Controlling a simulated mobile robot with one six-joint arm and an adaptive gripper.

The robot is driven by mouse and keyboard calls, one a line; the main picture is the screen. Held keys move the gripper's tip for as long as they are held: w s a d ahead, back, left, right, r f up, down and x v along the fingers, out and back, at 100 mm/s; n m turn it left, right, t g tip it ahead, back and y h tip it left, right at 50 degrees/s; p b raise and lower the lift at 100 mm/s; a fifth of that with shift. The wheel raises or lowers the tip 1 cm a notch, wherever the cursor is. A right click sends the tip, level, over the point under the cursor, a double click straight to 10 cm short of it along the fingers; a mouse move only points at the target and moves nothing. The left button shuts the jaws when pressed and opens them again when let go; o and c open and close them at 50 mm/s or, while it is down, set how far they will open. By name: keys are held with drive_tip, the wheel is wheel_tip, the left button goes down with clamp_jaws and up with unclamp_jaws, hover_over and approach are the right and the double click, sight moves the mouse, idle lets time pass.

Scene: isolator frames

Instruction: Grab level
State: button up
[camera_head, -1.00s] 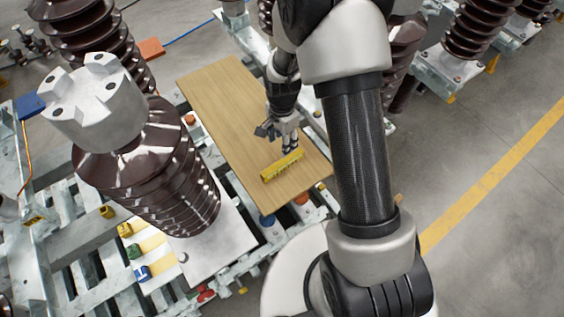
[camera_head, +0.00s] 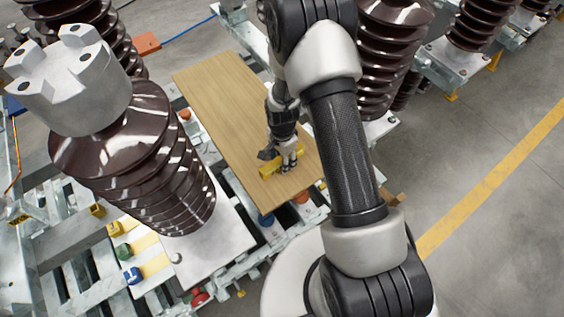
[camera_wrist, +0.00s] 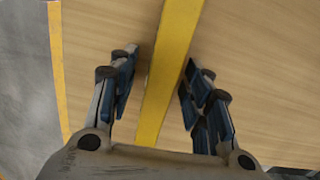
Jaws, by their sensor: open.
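The yellow level (camera_head: 268,171) lies on the wooden board (camera_head: 222,100) near its front end. In the wrist view the level (camera_wrist: 168,75) runs as a long yellow bar from top to bottom between my fingers. My gripper (camera_head: 287,168) is at the level, low over the board. In the wrist view my gripper (camera_wrist: 158,90) is open, with one blue-padded finger on each side of the bar and a gap on both sides. In the head view my gripper hides part of the level.
A large brown ribbed insulator (camera_head: 140,150) with a grey metal cap stands left of the board. More brown insulators (camera_head: 392,50) stand behind my arm on the right. An orange block (camera_head: 146,43) lies at the back left. Grey floor is open at the right.

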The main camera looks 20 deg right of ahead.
drive_tip(key=shift+c, duration=0.4)
clamp_jaws()
